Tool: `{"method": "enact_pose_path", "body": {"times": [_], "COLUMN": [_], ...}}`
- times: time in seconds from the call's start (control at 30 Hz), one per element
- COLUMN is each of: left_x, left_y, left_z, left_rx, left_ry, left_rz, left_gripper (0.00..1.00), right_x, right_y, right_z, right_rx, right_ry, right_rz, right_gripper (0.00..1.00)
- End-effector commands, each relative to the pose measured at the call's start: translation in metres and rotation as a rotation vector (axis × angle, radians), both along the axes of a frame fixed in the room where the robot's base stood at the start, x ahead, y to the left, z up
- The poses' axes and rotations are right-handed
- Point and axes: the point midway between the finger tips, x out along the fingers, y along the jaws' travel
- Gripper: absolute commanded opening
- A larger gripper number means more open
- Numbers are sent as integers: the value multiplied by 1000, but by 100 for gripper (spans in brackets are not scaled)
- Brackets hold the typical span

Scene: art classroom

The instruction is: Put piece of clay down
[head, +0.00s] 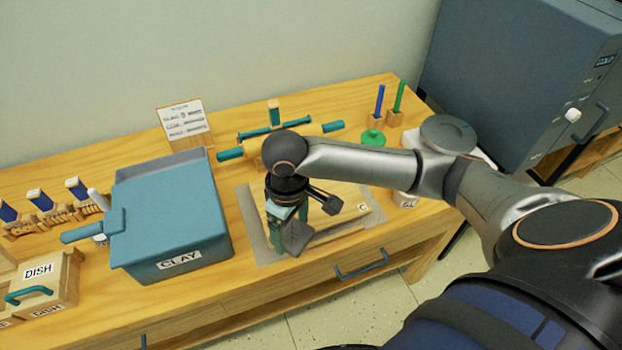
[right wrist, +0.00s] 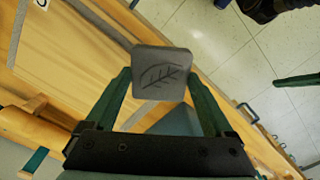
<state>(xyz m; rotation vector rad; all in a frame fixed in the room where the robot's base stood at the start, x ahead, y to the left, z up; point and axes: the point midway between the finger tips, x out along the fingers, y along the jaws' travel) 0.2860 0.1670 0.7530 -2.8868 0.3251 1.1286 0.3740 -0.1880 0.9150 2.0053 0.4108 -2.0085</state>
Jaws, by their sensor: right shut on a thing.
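The piece of clay (head: 297,238) is a grey square slab. In the right wrist view the slab (right wrist: 160,73) shows a leaf pattern pressed into its face. My right gripper (head: 285,235) is shut on it, with one green finger at each side of the slab in the right wrist view (right wrist: 160,92). The gripper points down over a grey-edged work board (head: 253,222) on the wooden table (head: 320,262). I cannot tell whether the slab touches the board.
A blue bin marked CLAY (head: 178,235) stands left of the board. A teal-handled roller (head: 275,127) lies behind my right arm. A green round item (head: 372,138) and blue and green sticks stand at the back right. A wooden DISH box (head: 45,275) sits front left.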

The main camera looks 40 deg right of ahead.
Motion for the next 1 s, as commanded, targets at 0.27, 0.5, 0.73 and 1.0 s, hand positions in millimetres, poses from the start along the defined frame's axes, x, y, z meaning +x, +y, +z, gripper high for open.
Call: {"method": "enact_pose_path", "body": {"times": [0.27, 0.5, 0.73, 1.0], "left_x": [0, 0, 0, 0], "left_y": [0, 1, 1, 1], "left_z": [-46, -59, -61, -65], "left_rx": [0, 1, 1, 1], "left_ry": [1, 2, 2, 1], "left_rz": [0, 1, 1, 1], "left_gripper": [0, 0, 0, 0], "right_x": [43, 53, 66, 91], "right_y": [15, 20, -9, -70], "right_z": [36, 61, 51, 19], "right_rx": [1, -4, -5, -4], "right_ry": [-13, -8, -3, -3], "right_rz": [609, 901, 934, 933], "right_gripper": [22, 22, 22, 22]}}
